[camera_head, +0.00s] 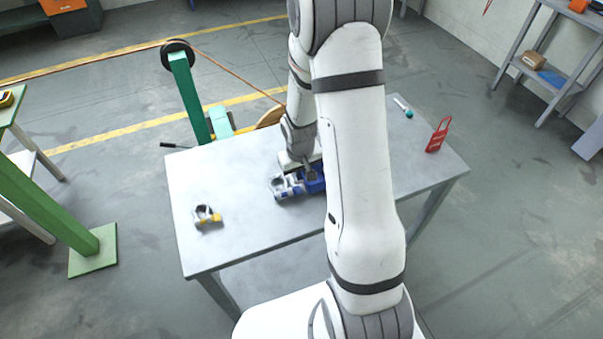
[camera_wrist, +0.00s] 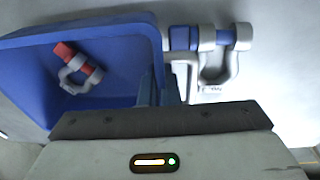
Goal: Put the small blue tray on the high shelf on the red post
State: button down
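The small blue tray (camera_head: 314,184) lies on the grey table, mostly hidden behind my arm in the head view. In the wrist view the tray (camera_wrist: 30,62) fills the left side, and a grey shackle with a red pin (camera_wrist: 78,70) lies in it. My gripper (camera_head: 309,173) points down at the tray's near-left edge. In the wrist view its fingers (camera_wrist: 159,90) sit close together at the tray's right wall, apparently one on each side. Whether they press on the wall does not show. I cannot make out the red post or its high shelf in either view.
A shackle with a blue pin (camera_wrist: 214,50) is beside the tray. A red hasp-like item (camera_head: 438,135) and a marker-like item (camera_head: 403,107) are at the right.

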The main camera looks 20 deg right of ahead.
jog(key=shift+f, duration=0.5)
jog(key=shift+f, duration=0.2)
jog(key=c, duration=1.7)
grip_release()
jog(key=shift+r, duration=0.2)
